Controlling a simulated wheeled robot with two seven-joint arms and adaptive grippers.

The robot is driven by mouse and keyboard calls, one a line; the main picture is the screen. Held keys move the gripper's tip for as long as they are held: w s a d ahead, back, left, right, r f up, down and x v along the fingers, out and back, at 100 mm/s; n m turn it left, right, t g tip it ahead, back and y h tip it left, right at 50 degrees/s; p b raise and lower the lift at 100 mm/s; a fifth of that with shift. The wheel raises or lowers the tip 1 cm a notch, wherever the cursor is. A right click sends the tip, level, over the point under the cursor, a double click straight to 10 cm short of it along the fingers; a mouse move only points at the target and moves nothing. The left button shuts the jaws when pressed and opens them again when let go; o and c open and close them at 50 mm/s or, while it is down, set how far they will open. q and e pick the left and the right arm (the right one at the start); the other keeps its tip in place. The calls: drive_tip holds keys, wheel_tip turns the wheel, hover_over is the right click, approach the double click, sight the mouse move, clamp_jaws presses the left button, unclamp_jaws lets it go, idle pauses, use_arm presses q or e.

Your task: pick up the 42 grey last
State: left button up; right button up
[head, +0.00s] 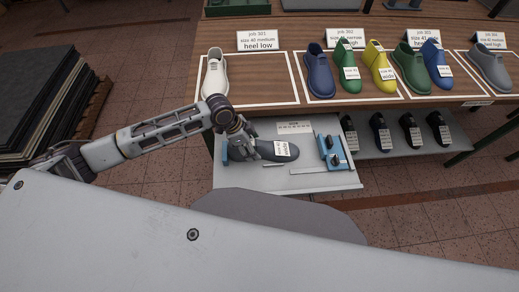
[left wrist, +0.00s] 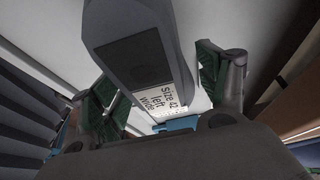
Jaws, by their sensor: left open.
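The grey last (head: 273,150) lies on the pulled-out light grey shelf (head: 235,180) below the table top. Its white label shows in the head view, and in the left wrist view the grey last (left wrist: 135,45) carries a label reading "Size 42 left wide". My left gripper (head: 240,150) is at the left end of this last. In the left wrist view my left gripper (left wrist: 165,95) is open, with one green-padded finger on each side of the last. I cannot tell whether the pads touch it. My right gripper is not in view.
A blue device (head: 335,152) stands right of the last on the shelf. Several dark lasts (head: 380,130) stand on the lower shelf. Above, the brown table (head: 290,85) holds white, blue, green, yellow and grey lasts with job cards. Dark stacked sheets (head: 40,95) stand at left.

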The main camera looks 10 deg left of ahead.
use_arm(q)
drive_tip(key=shift+c, duration=0.3)
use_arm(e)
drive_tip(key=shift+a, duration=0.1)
use_arm(q)
drive_tip(key=c, duration=1.6)
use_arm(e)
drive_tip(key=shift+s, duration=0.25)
use_arm(q)
drive_tip(key=shift+r, duration=0.15)
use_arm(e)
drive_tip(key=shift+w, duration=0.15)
use_arm(q)
drive_tip(key=shift+w+r, duration=0.1)
drive_tip(key=shift+r, duration=0.5)
wheel_tip(320, 180, up, 7)
drive_tip(key=shift+r, duration=0.75)
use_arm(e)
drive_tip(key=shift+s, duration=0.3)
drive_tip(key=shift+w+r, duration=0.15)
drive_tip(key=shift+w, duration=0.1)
